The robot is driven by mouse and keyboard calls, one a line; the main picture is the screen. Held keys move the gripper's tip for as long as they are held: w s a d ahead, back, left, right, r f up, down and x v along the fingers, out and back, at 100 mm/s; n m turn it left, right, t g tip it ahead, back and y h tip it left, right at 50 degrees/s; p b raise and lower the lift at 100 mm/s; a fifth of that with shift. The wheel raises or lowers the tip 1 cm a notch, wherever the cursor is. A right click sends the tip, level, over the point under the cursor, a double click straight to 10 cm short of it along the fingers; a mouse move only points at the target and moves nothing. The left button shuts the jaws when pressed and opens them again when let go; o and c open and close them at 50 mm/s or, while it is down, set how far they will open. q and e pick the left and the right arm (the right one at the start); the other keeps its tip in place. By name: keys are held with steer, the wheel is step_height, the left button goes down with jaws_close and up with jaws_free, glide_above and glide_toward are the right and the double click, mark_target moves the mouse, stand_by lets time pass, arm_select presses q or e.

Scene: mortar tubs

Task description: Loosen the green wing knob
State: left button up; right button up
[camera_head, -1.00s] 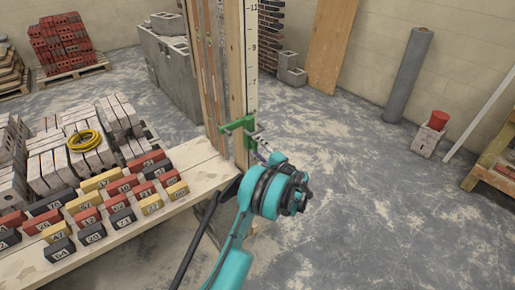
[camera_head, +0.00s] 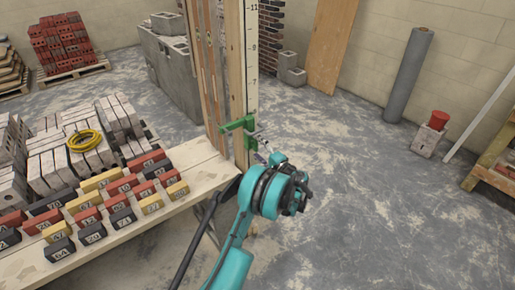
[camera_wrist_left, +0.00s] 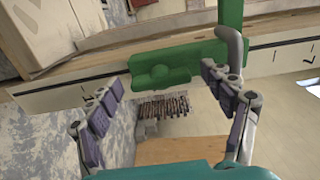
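A green clamp (camera_head: 240,128) is fixed around the upright post with a numbered scale. In the left wrist view its green body (camera_wrist_left: 175,62) has a rounded boss at the middle, and a grey bent rod (camera_wrist_left: 234,48) shows at its right end. I cannot clearly tell which part is the wing knob. My right gripper is out of view.
A plank bench (camera_head: 115,225) with several numbered coloured blocks lies to the left of the post. A yellow coil (camera_head: 84,140) lies on stacked bricks behind. Concrete blocks (camera_head: 180,70) stand behind the post. The floor to the right is mostly clear.

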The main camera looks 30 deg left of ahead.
arm_select(q)
steer(key=shift+d, duration=0.1)
steer(key=v, duration=1.1)
steer(key=shift+s+d, duration=0.2)
steer(key=shift+d, duration=0.15)
steer(key=s+d+r+n+h, duration=0.1)
steer(key=s+d+r+h, duration=0.1)
steer(key=s+r+h, duration=0.75)
steer(key=s+d+n+h, duration=0.1)
steer(key=s+d, duration=0.3)
steer(key=s, duration=0.4)
steer(key=s+d+f+n+h, duration=0.1)
steer(key=s+d+h, duration=0.2)
steer(key=s, duration=0.4)
steer(key=s+d+f+n+h, duration=0.1)
steer(key=s+d+h, duration=0.2)
steer(key=s+d, duration=0.2)
steer(key=s, duration=0.3)
steer(key=shift+s+d+f, duration=0.2)
steer(key=shift+s+d, duration=0.1)
steer(key=shift+d, duration=0.05)
